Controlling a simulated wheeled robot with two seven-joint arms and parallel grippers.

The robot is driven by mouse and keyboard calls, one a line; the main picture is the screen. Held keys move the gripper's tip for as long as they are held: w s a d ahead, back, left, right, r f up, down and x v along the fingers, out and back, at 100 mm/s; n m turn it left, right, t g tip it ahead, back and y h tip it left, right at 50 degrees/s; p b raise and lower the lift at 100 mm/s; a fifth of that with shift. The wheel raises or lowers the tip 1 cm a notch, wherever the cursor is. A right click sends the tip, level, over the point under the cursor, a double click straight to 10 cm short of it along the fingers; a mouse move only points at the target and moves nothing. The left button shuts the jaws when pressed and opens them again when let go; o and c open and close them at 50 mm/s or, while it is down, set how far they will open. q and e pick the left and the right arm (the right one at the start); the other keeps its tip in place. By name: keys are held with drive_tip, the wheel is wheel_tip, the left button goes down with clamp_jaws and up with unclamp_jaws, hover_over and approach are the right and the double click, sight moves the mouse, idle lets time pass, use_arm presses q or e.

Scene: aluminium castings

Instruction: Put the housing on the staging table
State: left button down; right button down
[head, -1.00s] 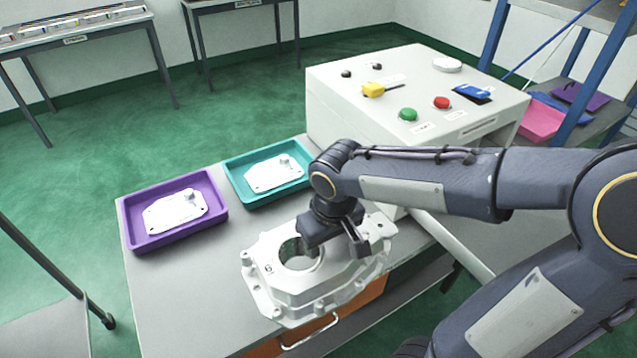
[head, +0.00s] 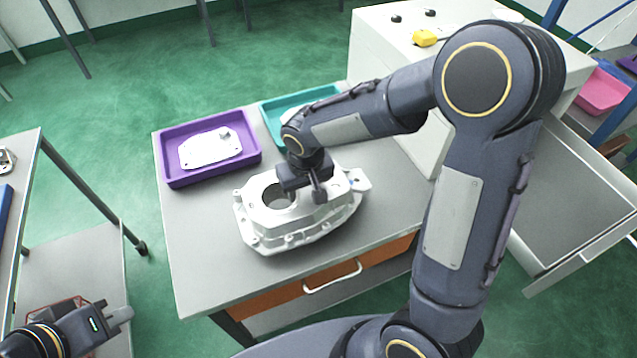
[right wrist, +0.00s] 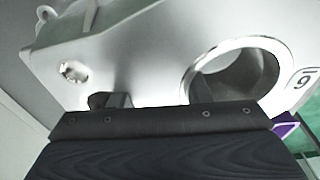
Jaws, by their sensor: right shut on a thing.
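The housing (head: 268,223) is a silver-grey casting with a large round bore, at the front part of a grey table (head: 205,275) with an orange drawer. My right gripper (head: 305,188) reaches down from above and is shut on the housing beside the bore. I cannot tell whether the housing touches the tabletop. In the right wrist view the housing (right wrist: 150,45) fills the upper part, with the bore at right; the gripper's dark body covers the lower part. My left gripper (head: 121,314) is low at the left, away from the housing; its jaw gap is unclear. No staging table label is readable.
A purple tray (head: 168,172) with a white plate (head: 208,150) and a teal tray (head: 270,108) stand behind the housing. A white cabinet (head: 385,55) is at the back right, with an open drawer (head: 585,215) at right. Another table (head: 22,165) edges in at the left.

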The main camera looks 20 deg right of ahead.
drive_tip(key=shift+w+a+f, duration=0.35)
drive_tip(key=shift+w+f, duration=0.15)
drive_tip(key=shift+f, duration=1.65)
drive_tip(key=shift+f, duration=0.1)
drive_tip(key=c, duration=0.8)
unclamp_jaws()
drive_tip(key=shift+f, duration=0.1)
drive_tip(key=shift+o, duration=0.2)
